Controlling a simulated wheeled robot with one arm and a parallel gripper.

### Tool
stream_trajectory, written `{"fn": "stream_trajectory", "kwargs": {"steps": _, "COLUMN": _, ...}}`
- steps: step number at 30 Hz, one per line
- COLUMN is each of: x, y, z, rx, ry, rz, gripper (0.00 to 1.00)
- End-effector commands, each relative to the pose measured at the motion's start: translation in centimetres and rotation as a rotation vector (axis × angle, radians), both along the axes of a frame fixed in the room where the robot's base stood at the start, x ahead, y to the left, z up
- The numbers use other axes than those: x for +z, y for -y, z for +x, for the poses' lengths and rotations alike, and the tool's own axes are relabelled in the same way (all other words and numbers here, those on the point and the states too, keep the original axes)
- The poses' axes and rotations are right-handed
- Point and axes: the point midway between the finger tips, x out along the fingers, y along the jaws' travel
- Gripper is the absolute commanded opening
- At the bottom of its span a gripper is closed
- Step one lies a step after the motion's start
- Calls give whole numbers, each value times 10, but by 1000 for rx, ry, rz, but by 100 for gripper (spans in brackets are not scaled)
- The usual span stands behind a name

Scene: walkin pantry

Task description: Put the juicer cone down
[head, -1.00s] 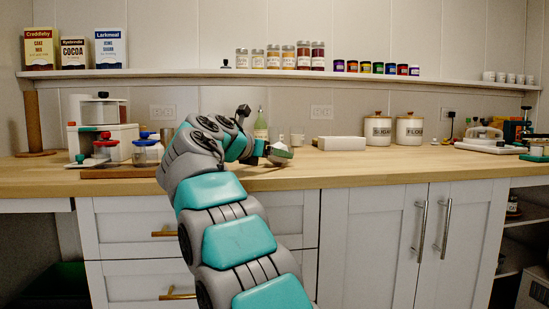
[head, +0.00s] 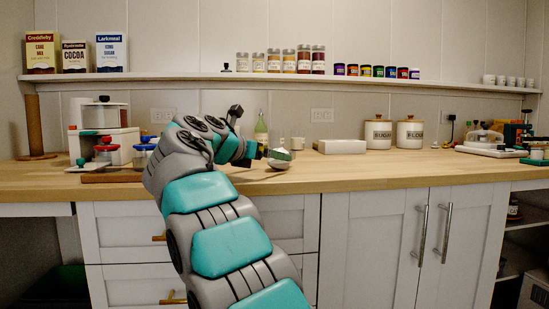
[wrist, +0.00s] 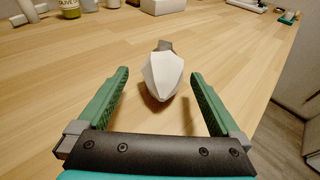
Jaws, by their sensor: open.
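The juicer cone (wrist: 162,75) is white, ridged and pointed, with a grey-brown part at its far end. In the wrist view it lies on the wooden counter (wrist: 225,60), between and just beyond the fingertips. My gripper (wrist: 158,80) is open, with green fingers apart on both sides of the cone and a visible gap to each. In the head view the cone (head: 280,160) shows at the counter's front part, beside my gripper (head: 268,156), which partly hides it.
A bottle (head: 261,130) and a white box (head: 341,146) stand behind. Sugar (head: 378,133) and flour (head: 410,133) canisters are to the right. The counter right of the cone is clear.

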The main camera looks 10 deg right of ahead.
Motion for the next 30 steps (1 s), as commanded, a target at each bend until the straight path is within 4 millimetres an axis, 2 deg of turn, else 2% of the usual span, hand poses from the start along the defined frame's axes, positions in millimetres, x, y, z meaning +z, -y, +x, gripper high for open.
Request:
{"fn": "stream_trajectory", "kwargs": {"steps": 9, "x": 18, "y": -44, "z": -45, "rx": -2, "ry": 0, "rz": -1, "gripper": 100}}
{"fn": "stream_trajectory", "kwargs": {"steps": 15, "x": 23, "y": -60, "z": -60, "rx": 1, "ry": 1, "rz": -1, "gripper": 100}}
{"fn": "stream_trajectory", "kwargs": {"steps": 30, "x": 22, "y": -63, "z": -63, "rx": -2, "ry": -2, "rz": 2, "gripper": 100}}
